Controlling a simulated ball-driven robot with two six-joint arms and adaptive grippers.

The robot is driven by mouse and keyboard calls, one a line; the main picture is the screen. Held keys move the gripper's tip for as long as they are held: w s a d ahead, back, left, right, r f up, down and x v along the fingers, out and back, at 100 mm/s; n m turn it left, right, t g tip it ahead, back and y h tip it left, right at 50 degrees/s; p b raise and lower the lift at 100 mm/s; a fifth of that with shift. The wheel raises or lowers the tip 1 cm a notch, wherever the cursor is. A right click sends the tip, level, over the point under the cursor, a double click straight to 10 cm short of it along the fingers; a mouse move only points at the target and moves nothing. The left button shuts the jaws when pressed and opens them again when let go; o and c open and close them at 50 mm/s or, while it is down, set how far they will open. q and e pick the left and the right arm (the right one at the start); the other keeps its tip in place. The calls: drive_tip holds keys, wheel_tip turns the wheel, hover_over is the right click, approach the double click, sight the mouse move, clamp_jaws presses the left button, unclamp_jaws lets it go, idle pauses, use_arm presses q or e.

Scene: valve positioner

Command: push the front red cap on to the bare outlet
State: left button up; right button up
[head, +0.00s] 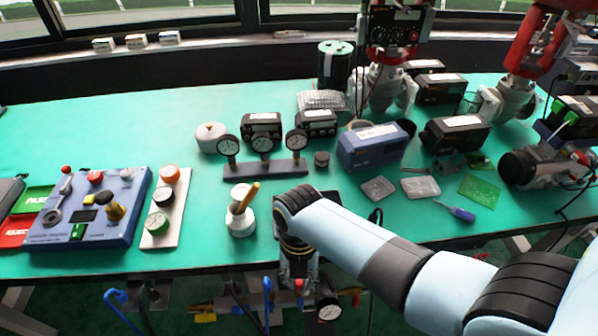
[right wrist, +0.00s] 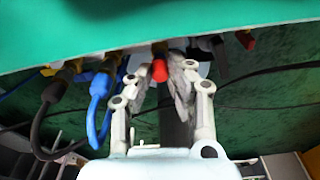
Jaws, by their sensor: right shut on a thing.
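My right gripper (right wrist: 163,78) is below the table's front edge, its two fingers closed about a red cap (right wrist: 159,71). The cap points up toward the underside row of fittings. A small brass-coloured fitting (right wrist: 160,47) shows just beyond the cap; I cannot tell whether they touch. A second red cap (right wrist: 246,40) sits farther right, apart from my fingers. In the head view my right wrist hides most of the gripper, and a bit of red (head: 299,284) shows below it. My left gripper is not in view.
Blue hoses (right wrist: 97,112) and a dark hose (right wrist: 45,120) hang close left of my fingers. A thin black cable runs behind them. The green table (head: 330,230) is above. A gauge (head: 328,310) hangs to the right below the edge.

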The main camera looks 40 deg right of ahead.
drive_tip(key=shift+f+b, duration=0.4)
drive_tip(key=shift+f, duration=0.2)
drive_tip(key=o, duration=0.8)
drive_tip(key=shift+r, duration=0.1)
drive_tip(key=r, duration=0.8)
drive_tip(key=w+d+r, duration=0.1)
drive_tip(key=r, duration=0.2)
drive_tip(key=shift+r, duration=0.4)
